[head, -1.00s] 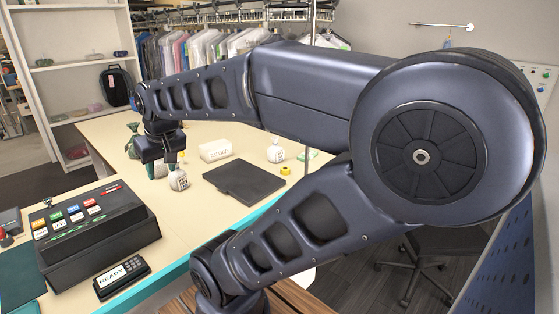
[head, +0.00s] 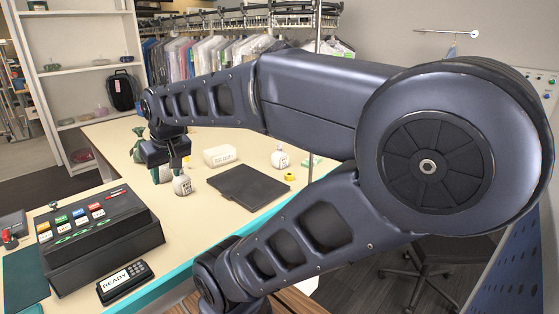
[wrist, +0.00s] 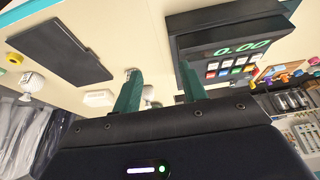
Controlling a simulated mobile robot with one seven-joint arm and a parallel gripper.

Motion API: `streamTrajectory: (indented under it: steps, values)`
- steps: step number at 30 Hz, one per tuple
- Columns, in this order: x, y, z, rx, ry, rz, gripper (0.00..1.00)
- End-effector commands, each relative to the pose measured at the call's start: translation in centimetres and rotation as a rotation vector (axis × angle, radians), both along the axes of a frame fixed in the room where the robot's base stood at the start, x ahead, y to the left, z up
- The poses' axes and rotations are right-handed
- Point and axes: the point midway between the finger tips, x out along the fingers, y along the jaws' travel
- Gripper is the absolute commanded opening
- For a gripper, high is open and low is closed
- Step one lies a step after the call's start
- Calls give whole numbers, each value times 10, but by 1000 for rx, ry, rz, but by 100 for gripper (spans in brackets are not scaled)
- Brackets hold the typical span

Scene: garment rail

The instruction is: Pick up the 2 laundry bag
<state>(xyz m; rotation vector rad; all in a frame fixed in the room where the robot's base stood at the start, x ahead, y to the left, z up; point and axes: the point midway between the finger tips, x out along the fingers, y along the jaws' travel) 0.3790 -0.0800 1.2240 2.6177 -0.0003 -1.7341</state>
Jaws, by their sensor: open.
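A small white bag-shaped item with dark print (head: 182,186) stands on the cream counter, just right of and below my gripper (head: 166,168) in the head view. A similar white item (head: 280,159) stands farther right, and it also shows in the wrist view (wrist: 31,85). I cannot read a number on either one. My gripper is open above the counter, its green fingers apart and nothing held between them. In the wrist view the fingers (wrist: 158,90) are spread, and small white items beyond them are partly hidden.
A black flat pad (head: 247,186), a white box (head: 220,156) and a yellow roll (head: 289,177) lie on the counter. A black register (head: 100,235) and a "READY" keypad (head: 125,280) are at front left. Hanging garments (head: 200,58) are behind.

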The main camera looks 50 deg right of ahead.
Motion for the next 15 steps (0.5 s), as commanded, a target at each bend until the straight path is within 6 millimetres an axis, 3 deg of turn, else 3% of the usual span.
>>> streamTrajectory:
  steps: [2, 11, 15]
  values:
    - [0, 0, 0, 0, 0, 0, 46]
    - [1, -1, 1, 0, 0, -2, 46]
    - [16, -9, 6, 1, 2, -30, 46]
